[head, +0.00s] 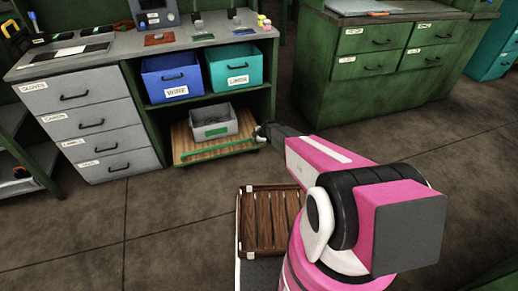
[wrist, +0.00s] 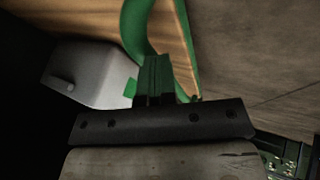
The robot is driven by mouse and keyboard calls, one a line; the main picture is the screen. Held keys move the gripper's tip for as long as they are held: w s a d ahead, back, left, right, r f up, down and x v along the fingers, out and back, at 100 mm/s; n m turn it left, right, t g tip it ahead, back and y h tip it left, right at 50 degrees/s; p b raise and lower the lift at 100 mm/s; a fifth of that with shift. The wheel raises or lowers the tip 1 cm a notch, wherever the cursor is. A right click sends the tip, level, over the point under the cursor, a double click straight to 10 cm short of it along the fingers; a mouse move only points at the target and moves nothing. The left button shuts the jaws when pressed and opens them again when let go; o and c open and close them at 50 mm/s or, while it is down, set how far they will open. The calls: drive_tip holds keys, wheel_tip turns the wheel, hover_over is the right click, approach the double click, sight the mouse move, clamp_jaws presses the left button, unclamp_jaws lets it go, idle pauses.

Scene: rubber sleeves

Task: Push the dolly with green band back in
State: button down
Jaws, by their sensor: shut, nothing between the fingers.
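The dolly (head: 184,143) is a low wooden board under the open bay of the workbench, with a green band (head: 215,150) along its front. It sticks out a little past the bench front. A grey bin (head: 213,124) with a green label stands on it. My gripper (head: 262,132) is shut and empty at the dolly's right front corner.
A blue bin (head: 172,78) and a teal bin (head: 233,67) sit on the shelf above the dolly. Grey drawers (head: 85,120) stand to the left. The floor before the dolly is clear.

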drive_tip(key=w+a, duration=0.1)
drive_tip(key=w, duration=0.4)
drive_tip(key=w+a, duration=0.1)
drive_tip(key=w, duration=0.4)
drive_tip(key=w+a, duration=0.2)
drive_tip(key=w, duration=0.2)
drive_tip(key=shift+w+a, duration=0.1)
drive_tip(key=shift+w, duration=0.3)
